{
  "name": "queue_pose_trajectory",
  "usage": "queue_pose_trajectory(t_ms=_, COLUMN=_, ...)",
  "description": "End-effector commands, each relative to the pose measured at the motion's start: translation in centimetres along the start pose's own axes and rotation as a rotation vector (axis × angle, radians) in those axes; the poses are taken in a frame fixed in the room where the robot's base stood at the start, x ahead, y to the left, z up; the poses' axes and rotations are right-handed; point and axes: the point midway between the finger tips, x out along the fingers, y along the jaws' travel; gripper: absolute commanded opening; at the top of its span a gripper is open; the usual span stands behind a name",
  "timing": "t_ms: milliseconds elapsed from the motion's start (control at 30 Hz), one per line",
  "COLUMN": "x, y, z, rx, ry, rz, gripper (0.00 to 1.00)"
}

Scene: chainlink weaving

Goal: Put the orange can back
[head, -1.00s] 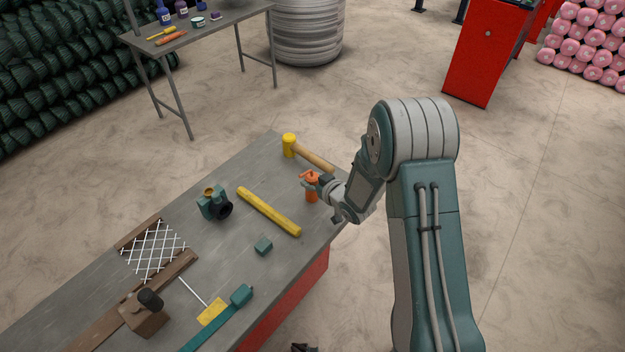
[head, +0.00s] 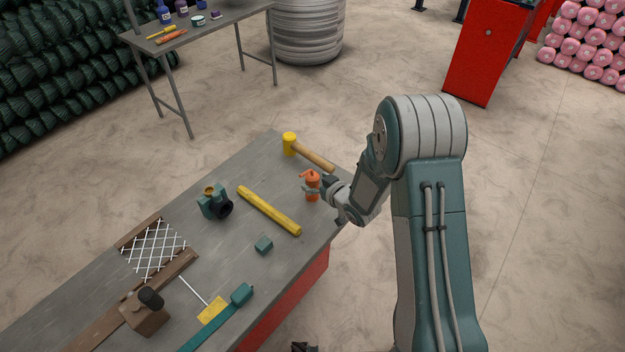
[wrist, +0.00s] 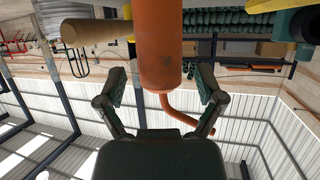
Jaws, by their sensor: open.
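The orange can (head: 312,187) stands upright near the right edge of the grey workbench, with a bent spout at its top. In the wrist view the can (wrist: 160,50) fills the upper middle, upside down in the picture, its spout hanging at the lower right. My gripper (head: 316,189) is at the can from the right. In the wrist view my open gripper (wrist: 162,88) has one finger on each side of the can, with gaps between the fingers and the can's wall.
A yellow mallet (head: 289,144) lies just behind the can. A yellow bar (head: 269,211), a teal block (head: 264,245) and a teal device (head: 213,203) are on the workbench (head: 235,262) to the left. A second table (head: 215,27) stands farther back.

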Motion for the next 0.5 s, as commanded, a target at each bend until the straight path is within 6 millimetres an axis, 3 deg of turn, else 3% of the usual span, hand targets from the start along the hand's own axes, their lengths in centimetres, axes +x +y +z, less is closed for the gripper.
queue_pose_trajectory(t_ms=300, x=-6.6, y=0.3, z=-0.4, rx=0.0, ry=0.0, rz=0.003, gripper=0.87)
queue_pose_trajectory(t_ms=500, x=-8.8, y=0.2, z=-0.3, rx=0.0, ry=-0.001, rz=0.001, gripper=0.87)
